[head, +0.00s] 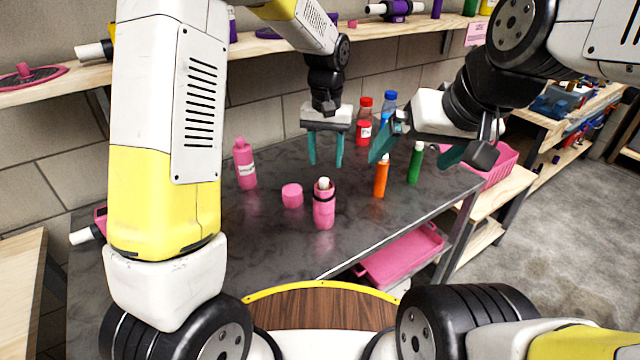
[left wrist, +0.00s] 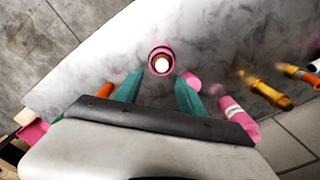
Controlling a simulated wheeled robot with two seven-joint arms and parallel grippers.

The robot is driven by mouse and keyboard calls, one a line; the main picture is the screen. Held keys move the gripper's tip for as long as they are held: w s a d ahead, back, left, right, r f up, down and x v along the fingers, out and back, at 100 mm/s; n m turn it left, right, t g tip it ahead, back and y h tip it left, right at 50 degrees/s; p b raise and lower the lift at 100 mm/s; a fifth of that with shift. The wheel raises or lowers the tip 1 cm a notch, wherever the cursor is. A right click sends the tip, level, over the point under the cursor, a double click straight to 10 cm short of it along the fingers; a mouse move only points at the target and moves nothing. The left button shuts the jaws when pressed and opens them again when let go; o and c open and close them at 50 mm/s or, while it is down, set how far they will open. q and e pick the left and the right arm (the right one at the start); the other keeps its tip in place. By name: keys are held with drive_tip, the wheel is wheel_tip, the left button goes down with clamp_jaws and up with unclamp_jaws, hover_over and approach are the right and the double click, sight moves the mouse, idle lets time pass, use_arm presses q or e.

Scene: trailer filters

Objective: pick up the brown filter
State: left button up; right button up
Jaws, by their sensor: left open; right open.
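No plainly brown filter shows. In the left wrist view a gold-brown bottle-like piece (left wrist: 265,90) stands right of my left gripper (left wrist: 160,85); I cannot tell if it is the filter. A pink cylinder (head: 323,212) with a dark ring and white core stands upright on the dark table (head: 290,250); it also shows in the left wrist view (left wrist: 153,53) just beyond the fingertips. My left gripper in the head view (head: 325,150) is open, empty and above the table behind this cylinder. My right gripper (head: 420,152) is open and apart from the bottles below.
A pink cap (head: 292,195) and pink bottle (head: 245,165) stand left of the cylinder. Orange (head: 381,177) and green (head: 416,163) bottles stand right, red (head: 363,130) and blue (head: 387,104) ones behind. A pink crate (head: 497,165) is at the right. My left arm hides the table's left part.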

sight(324, 180)
use_arm(q)
drive_tip(key=f, duration=0.6)
drive_tip(key=shift+s+a, duration=0.2)
clamp_jaws()
idle(1.1)
